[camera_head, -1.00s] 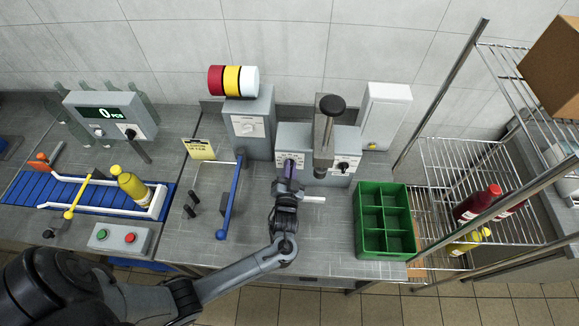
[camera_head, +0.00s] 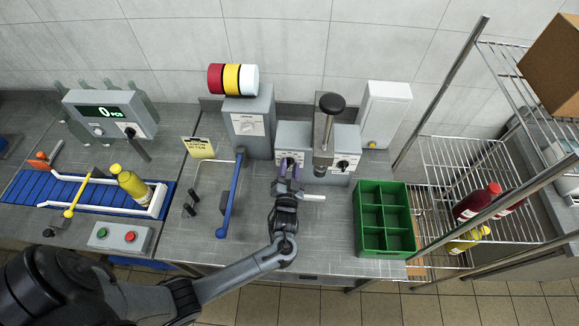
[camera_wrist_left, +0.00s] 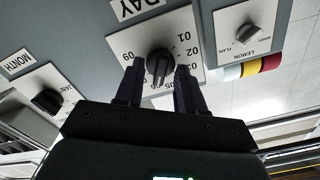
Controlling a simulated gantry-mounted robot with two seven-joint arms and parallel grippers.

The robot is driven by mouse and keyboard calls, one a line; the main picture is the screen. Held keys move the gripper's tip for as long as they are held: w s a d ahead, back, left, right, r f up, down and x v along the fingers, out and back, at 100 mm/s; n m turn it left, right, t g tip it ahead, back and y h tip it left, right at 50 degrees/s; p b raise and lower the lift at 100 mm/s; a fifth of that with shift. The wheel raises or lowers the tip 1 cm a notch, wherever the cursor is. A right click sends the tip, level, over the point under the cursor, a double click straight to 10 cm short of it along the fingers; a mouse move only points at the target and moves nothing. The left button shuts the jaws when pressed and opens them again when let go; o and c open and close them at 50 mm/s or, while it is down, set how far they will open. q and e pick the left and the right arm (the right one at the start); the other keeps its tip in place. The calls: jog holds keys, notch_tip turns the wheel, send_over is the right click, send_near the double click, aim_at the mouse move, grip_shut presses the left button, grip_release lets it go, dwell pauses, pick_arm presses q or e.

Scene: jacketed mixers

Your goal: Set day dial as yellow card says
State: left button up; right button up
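The day dial (camera_wrist_left: 158,64) is a black knob on a white plate marked with numbers, under a DAY label. My left gripper (camera_wrist_left: 158,92) has one finger on each side of the knob, with gaps showing between. Which number the knob points to is hard to tell. The yellow card (camera_head: 200,150) stands at the left of the machine; its small print mentions lemon, but its date is too small to read surely. My right gripper is out of view.
A stamp column (camera_head: 325,135) rises between the panels. A blue lever (camera_head: 231,200) and green crate (camera_head: 385,218) flank the arm.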

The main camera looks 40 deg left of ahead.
pick_arm(q)
jog(key=v, duration=1)
jog(key=shift+b, duration=0.4)
jog(key=shift+s+d, duration=0.1)
